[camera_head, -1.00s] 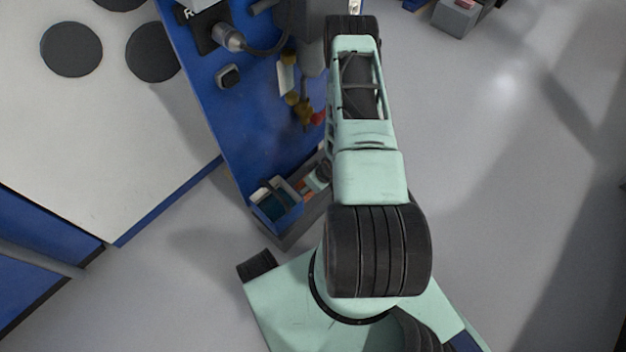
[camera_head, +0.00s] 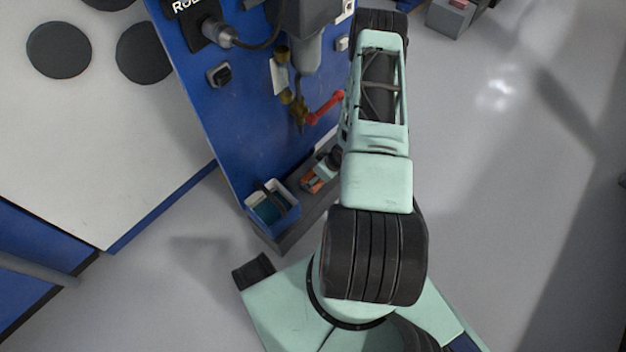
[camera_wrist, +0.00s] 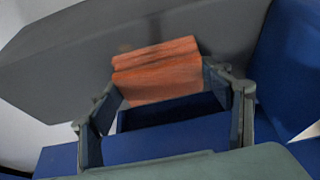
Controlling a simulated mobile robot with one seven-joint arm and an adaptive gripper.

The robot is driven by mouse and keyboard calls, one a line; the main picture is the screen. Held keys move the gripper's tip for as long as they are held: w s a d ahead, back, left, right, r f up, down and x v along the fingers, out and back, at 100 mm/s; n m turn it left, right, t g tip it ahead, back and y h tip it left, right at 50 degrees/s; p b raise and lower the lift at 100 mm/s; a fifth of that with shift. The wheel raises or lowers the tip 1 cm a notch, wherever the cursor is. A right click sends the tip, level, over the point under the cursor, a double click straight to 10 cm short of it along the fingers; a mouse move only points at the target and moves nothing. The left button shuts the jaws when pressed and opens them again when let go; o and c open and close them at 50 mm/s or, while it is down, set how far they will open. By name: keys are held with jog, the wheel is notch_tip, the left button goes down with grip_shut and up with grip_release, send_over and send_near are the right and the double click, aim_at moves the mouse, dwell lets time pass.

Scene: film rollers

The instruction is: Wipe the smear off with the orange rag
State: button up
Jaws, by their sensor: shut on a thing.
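The orange rag (camera_wrist: 158,72) is folded into a block between the two fingers of my gripper (camera_wrist: 160,84) in the wrist view. The fingers are shut on it from both sides. In the head view the rag (camera_head: 313,182) shows as a small orange patch over the grey ledge (camera_head: 300,222), beside the blue panel; my arm partly covers my gripper (camera_head: 322,172). A faint dark reddish mark (camera_wrist: 125,46) is on the grey surface just beyond the rag; I cannot tell whether it is the smear or a shadow.
The blue panel (camera_head: 235,120) carries a red handle (camera_head: 326,107), brass fittings (camera_head: 297,103) and a hose.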

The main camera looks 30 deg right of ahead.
jog(key=shift+w+d, duration=0.3)
jog(key=shift+d, duration=0.65)
jog(key=shift+w+d+f, duration=0.1)
jog(key=shift+w+d, duration=0.2)
jog(key=shift+d, duration=0.6)
jog(key=shift+w+d, duration=0.3)
jog(key=shift+d, duration=0.55)
jog(key=shift+s+a+r+p, duration=0.1)
jog(key=shift+s+a+p, duration=0.2)
jog(key=shift+a, duration=0.6)
jog(key=shift+s+a+r+p, duration=0.1)
jog(key=shift+s+a+p, duration=0.2)
jog(key=shift+a, duration=0.55)
jog(key=shift+s+a+f+p, duration=0.15)
jog(key=shift+s+a, duration=0.3)
jog(key=shift+a, duration=0.8)
jog(key=shift+s+a+p, duration=0.2)
jog(key=shift+s+a, duration=0.25)
jog(key=shift+a, duration=0.75)
jog(key=shift+s+a+f+p, duration=0.15)
jog(key=shift+s+a, duration=0.3)
jog(key=shift+a, duration=0.8)
